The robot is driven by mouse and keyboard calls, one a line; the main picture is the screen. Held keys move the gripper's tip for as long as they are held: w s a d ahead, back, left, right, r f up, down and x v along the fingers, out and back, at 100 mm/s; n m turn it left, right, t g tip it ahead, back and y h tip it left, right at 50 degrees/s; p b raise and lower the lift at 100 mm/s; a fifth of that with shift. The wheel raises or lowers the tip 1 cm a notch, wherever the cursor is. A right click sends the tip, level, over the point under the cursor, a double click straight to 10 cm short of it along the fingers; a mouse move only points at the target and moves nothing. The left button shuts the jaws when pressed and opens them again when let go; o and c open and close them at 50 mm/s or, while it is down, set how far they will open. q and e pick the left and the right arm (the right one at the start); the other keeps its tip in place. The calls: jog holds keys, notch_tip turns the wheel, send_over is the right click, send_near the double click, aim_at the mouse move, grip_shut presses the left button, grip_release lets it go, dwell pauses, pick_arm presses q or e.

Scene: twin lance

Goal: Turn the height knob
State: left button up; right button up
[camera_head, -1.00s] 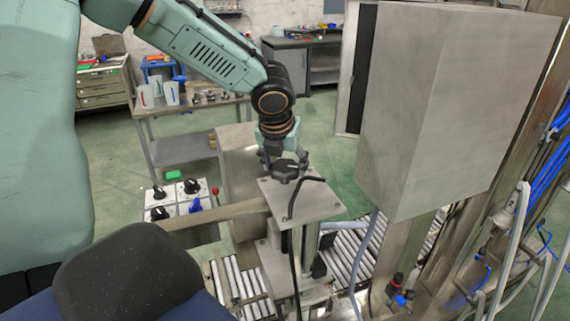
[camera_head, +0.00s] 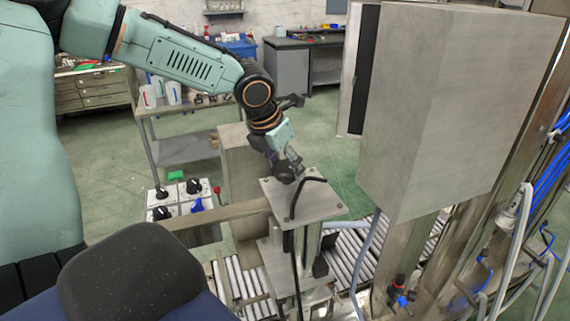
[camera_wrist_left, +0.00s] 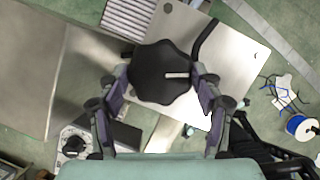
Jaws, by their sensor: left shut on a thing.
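The height knob is a black, lobed disc with a white pointer line, and it shows clearly in the left wrist view (camera_wrist_left: 155,78). It sits above the square metal plate (camera_wrist_left: 235,62), which also shows in the head view (camera_head: 318,205). My left gripper (camera_head: 290,168) comes down tilted onto the plate's back left part and mostly hides the knob in the head view. In the left wrist view its two fingers (camera_wrist_left: 162,78) are shut on opposite sides of the knob. My right gripper is not in view.
A black cable (camera_head: 298,196) arches over the plate close to my gripper. A large grey metal box (camera_head: 440,110) stands to the right. A panel with black rotary knobs (camera_head: 180,198) is at the left. Conveyor rollers (camera_head: 240,285) run below.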

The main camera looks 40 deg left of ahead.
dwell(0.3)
pick_arm(q)
jog(key=o, duration=1.1)
jog(key=shift+o, duration=0.2)
